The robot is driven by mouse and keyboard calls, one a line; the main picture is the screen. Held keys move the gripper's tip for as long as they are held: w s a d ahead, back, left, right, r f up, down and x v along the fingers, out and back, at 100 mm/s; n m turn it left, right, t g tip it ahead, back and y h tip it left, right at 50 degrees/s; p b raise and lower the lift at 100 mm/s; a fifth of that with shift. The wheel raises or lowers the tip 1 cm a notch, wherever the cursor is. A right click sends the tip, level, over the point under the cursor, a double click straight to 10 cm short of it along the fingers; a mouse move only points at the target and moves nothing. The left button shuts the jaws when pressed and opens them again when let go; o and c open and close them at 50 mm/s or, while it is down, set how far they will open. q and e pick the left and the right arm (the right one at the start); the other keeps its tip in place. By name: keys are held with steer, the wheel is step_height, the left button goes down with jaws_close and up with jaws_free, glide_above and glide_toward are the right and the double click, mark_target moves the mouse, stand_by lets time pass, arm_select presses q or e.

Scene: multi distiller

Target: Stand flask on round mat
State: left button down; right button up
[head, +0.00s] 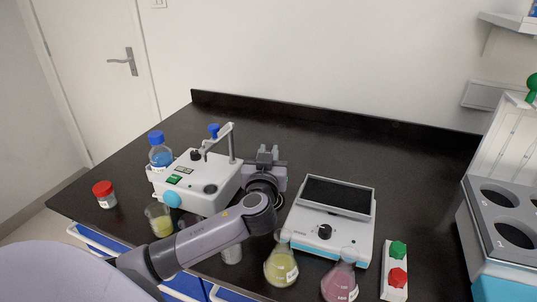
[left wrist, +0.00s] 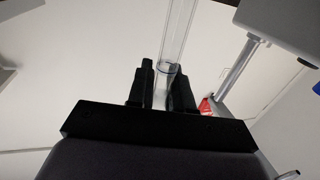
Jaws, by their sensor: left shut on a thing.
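My left gripper (head: 268,156) is over the bench between the white stirrer device and the balance-like device. In the left wrist view its fingers (left wrist: 164,88) are shut on a clear glass tube (left wrist: 178,38), whose round rim shows between the fingertips. The rest of this glass is out of frame, so I cannot tell if it is the flask's neck. A flask with yellow liquid (head: 281,267) and a flask with pink liquid (head: 340,283) stand at the bench's front. I cannot make out a round mat. My right gripper is not in view.
The white device with a rod (head: 205,184) is left of my gripper; the flat-topped device (head: 325,228) is right. A blue-capped bottle (head: 160,158), red-capped jar (head: 104,195) and yellow beaker (head: 159,222) stand left. A grey rack (head: 500,215) is far right. The back bench is clear.

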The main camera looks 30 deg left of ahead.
arm_select(q)
steer(key=shift+f, duration=0.15)
steer(key=c, duration=1)
jaws_free()
steer(key=shift+b+v, duration=0.7)
steer(key=shift+v, duration=3.05)
steer(key=shift+d, duration=0.1)
